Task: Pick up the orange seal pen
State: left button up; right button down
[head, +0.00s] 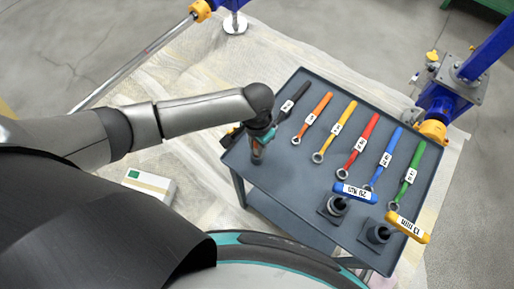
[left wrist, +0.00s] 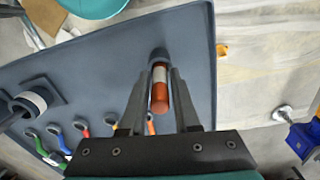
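The orange seal pen (left wrist: 160,95) has a pale band and stands in the left wrist view between the two fingers of my left gripper (left wrist: 159,75). The fingers are apart, one on each side of the pen, with a narrow gap seeming to show at each side. In the head view my left gripper (head: 260,140) is low over the left corner of the grey table, and part of the orange pen (head: 257,152) shows at it. The pen's lower end is hard to make out. My right gripper is not in view.
Several coloured wrenches, such as the red one (head: 362,138), lie in a row on the grey table (head: 290,190). A white box (head: 150,184) is at lower left.

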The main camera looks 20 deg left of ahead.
pick_arm(q)
grip_shut()
jog(key=shift+r, duration=0.15)
